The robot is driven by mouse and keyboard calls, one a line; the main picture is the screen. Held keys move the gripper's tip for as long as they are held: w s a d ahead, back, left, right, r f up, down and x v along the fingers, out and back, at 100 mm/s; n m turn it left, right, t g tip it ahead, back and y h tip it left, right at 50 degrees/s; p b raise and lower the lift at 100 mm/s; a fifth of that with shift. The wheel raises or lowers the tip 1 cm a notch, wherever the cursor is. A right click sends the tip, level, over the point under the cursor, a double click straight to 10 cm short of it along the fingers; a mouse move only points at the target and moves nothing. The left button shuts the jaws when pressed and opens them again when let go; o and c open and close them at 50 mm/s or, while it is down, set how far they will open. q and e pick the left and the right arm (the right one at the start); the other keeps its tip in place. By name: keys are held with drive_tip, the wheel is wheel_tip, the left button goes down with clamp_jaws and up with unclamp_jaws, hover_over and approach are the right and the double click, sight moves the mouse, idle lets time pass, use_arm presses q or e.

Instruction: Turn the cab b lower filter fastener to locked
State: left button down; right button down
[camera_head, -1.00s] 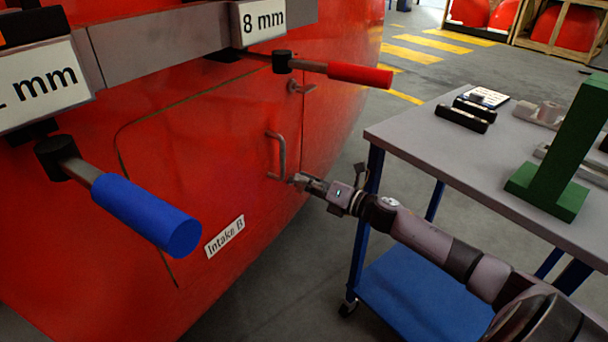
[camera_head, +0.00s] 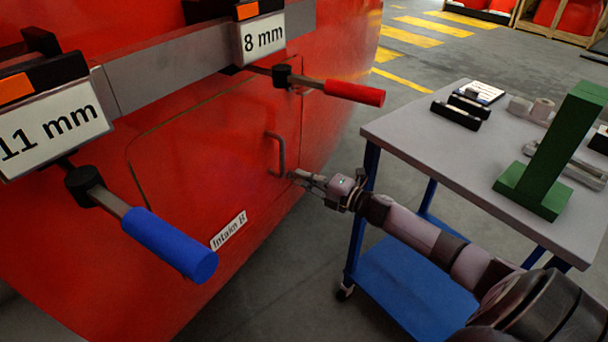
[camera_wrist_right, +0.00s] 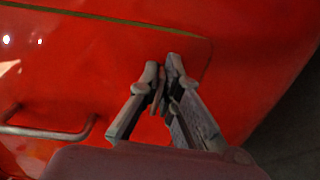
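The red cab side carries a door panel (camera_head: 205,165) with a grey bar handle (camera_head: 278,152). My right gripper (camera_head: 292,175) is at the panel's lower right, just right of and below that handle. In the right wrist view its two fingers (camera_wrist_right: 163,72) come close together at the tips. A small grey-brown piece (camera_wrist_right: 157,97), seemingly the lower filter fastener, shows between them. The fingers hide most of it, so its turn angle cannot be read. The bar handle also shows at the lower left of the wrist view (camera_wrist_right: 50,133). My left gripper is not in view.
A blue-handled tool (camera_head: 170,243) under an 11 mm sign and a red-handled tool (camera_head: 353,92) under an 8 mm sign jut out from the rail (camera_head: 170,70). A grey-topped cart (camera_head: 420,130) with a green stand (camera_head: 552,155) is at the right.

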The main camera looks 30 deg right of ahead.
idle(0.4)
drive_tip(key=c, duration=1.8)
unclamp_jaws()
drive_tip(key=v, duration=1.2)
drive_tip(key=shift+f, duration=0.1)
